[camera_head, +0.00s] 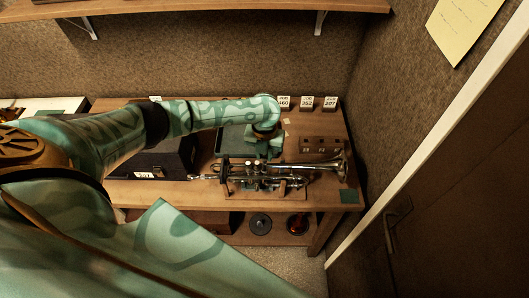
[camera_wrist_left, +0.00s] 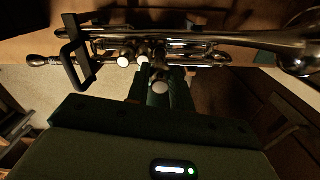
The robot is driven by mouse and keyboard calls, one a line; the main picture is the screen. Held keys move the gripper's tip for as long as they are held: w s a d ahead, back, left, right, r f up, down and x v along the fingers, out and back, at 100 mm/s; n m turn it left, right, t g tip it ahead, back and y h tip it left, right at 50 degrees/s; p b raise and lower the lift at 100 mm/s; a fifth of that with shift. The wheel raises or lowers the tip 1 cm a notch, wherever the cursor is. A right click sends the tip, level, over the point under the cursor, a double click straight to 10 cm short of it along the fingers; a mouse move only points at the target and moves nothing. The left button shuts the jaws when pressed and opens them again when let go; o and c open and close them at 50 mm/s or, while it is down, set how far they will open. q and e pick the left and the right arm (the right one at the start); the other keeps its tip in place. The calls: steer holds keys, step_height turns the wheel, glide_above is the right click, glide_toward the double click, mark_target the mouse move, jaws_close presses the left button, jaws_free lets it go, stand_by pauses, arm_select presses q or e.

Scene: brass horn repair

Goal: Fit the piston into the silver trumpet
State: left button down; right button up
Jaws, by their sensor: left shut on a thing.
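The silver trumpet (camera_head: 325,166) lies sideways across a wooden cradle on the bench, bell to the right. In the left wrist view the trumpet (camera_wrist_left: 245,38) crosses the top, with its valve caps near the middle. My left gripper (camera_head: 264,155) is over the trumpet's valve section, at the tray's right front. In the wrist view the left gripper (camera_wrist_left: 161,92) is shut on a small silver piston (camera_wrist_left: 160,86), its round end towards the camera. The piston is close to the valves; I cannot tell whether it is in a casing. My right gripper is not in view.
A shallow grey-green tray (camera_head: 232,141) lies behind the trumpet. A wooden block (camera_head: 320,145) stands right of it, and a dark case (camera_head: 163,163) left. Job cards (camera_head: 306,103) line the back. A green cloth (camera_head: 349,196) lies at the front right corner. A shelf (camera_head: 220,8) hangs above.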

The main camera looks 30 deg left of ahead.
arm_select(q)
steer(key=shift+f+b, duration=0.9)
steer(key=shift+f, duration=0.3)
steer(key=c, duration=1.1)
jaws_free()
steer(key=shift+c, duration=0.2)
step_height(320, 180, up, 16)
steer(key=p, duration=0.1)
steer(key=shift+s+r, duration=0.15)
steer(key=shift+r, duration=0.1)
steer(key=shift+d+f, duration=0.1)
steer(key=shift+d, duration=0.05)
